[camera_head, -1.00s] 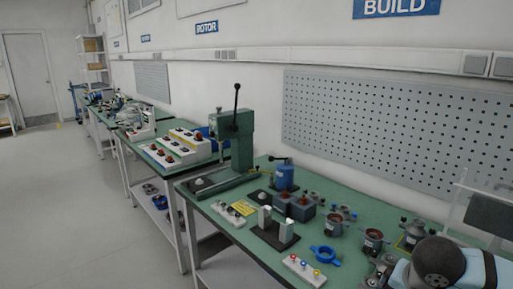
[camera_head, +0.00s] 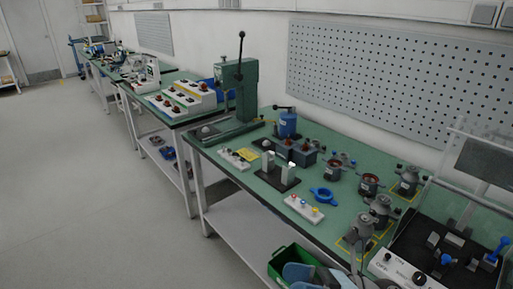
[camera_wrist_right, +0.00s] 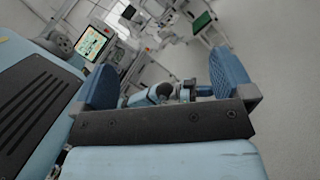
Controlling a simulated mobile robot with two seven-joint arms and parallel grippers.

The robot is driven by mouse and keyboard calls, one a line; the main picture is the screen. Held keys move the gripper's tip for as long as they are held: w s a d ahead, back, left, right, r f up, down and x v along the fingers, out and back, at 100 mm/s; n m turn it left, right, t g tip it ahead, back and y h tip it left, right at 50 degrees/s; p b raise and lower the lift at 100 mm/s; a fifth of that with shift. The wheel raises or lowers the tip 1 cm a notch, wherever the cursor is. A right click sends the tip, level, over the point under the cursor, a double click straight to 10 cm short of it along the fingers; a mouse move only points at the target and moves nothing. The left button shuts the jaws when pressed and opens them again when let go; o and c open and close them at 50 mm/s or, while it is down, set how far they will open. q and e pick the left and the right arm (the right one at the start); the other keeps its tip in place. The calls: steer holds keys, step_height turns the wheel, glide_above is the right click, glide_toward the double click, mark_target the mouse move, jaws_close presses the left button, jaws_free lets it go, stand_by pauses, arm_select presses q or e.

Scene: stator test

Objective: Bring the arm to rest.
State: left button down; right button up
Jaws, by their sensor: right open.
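My right gripper (camera_wrist_right: 167,82) shows in the right wrist view with its two blue-padded fingers wide apart. Nothing is held between them; the pale and dark machine parts seen through the gap lie beyond the fingers. In the head view, blue-grey shapes at the bottom edge by the green bin (camera_head: 281,263) may be part of my right arm; I cannot tell for sure. My left gripper is in neither view.
A pegboard (camera_head: 390,80) hangs behind. The floor (camera_head: 90,190) on the left is clear.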

steer(key=w+d+f+m+t+h, duration=0.25)
steer(key=f+m+t+h, duration=0.35)
steer(key=m, duration=0.7)
steer(key=w+d+f+m+t+h, duration=0.1)
steer(key=d+f+m+t+h, duration=0.25)
steer(key=m+t, duration=0.7)
steer(key=s+d+f+m+g+h, duration=0.3)
steer(key=s+f+m+g, duration=0.25)
steer(key=f+m, duration=0.4)
steer(key=s+d+f+m+g+h, duration=0.35)
steer(key=s+f+m, duration=0.25)
steer(key=f+m, duration=0.35)
arm_select(q)
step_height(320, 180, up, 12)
steer(key=p, duration=1.4)
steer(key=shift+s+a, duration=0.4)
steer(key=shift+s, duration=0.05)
arm_select(e)
step_height(320, 180, up, 13)
steer(key=n, duration=0.1)
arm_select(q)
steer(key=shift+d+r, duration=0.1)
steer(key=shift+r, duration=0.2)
arm_select(e)
steer(key=shift+a+r+n, duration=0.1)
steer(key=shift+r+n, duration=0.05)
steer(key=shift+n, duration=0.1)
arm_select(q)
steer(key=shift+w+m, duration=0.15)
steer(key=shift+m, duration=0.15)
